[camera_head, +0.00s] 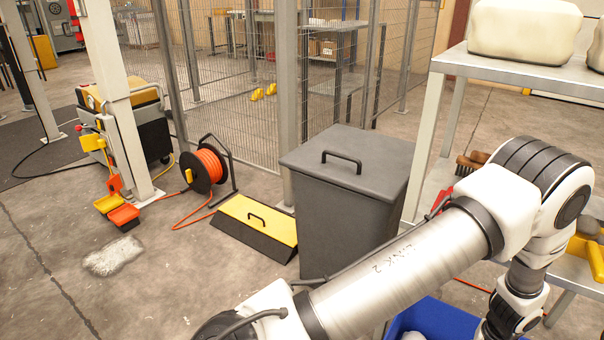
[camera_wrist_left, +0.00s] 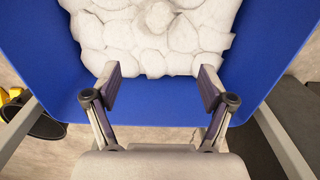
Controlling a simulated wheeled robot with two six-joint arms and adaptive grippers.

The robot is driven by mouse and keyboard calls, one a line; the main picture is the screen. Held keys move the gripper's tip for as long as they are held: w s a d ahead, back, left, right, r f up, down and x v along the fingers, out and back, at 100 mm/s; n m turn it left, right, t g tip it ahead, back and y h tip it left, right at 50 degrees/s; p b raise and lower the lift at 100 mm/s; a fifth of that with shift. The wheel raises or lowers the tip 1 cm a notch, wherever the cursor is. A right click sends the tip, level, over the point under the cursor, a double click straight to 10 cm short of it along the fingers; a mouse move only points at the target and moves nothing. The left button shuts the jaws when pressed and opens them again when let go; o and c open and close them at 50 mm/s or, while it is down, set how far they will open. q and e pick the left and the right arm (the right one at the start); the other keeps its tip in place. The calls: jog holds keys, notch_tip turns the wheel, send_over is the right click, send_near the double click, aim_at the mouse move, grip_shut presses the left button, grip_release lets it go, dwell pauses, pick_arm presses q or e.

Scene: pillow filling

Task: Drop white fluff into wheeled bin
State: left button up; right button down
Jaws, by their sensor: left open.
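White fluff (camera_wrist_left: 155,35) lies as a lumpy mass inside a blue bin (camera_wrist_left: 262,50) in the left wrist view. My left gripper (camera_wrist_left: 160,85) is open, its two fingers wide apart over the bin, with their tips at the near edge of the fluff. I cannot tell whether they touch it. Nothing is held between them. In the head view the blue bin (camera_head: 448,316) shows at the bottom edge, mostly hidden by my arm. A tall grey bin (camera_head: 340,205) with a handled lid stands behind the arm. No wheels show on either bin. My right gripper is not in view.
A metal shelf (camera_head: 510,68) with cream pillow-like blocks (camera_head: 525,30) stands at the right. A yellow-black ramp (camera_head: 258,225), an orange hose reel (camera_head: 207,165) and a mesh fence are left of the grey bin. A white patch (camera_head: 112,256) lies on open floor.

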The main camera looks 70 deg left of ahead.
pick_arm(q)
notch_tip(320, 180, up, 7)
dwell(0.8)
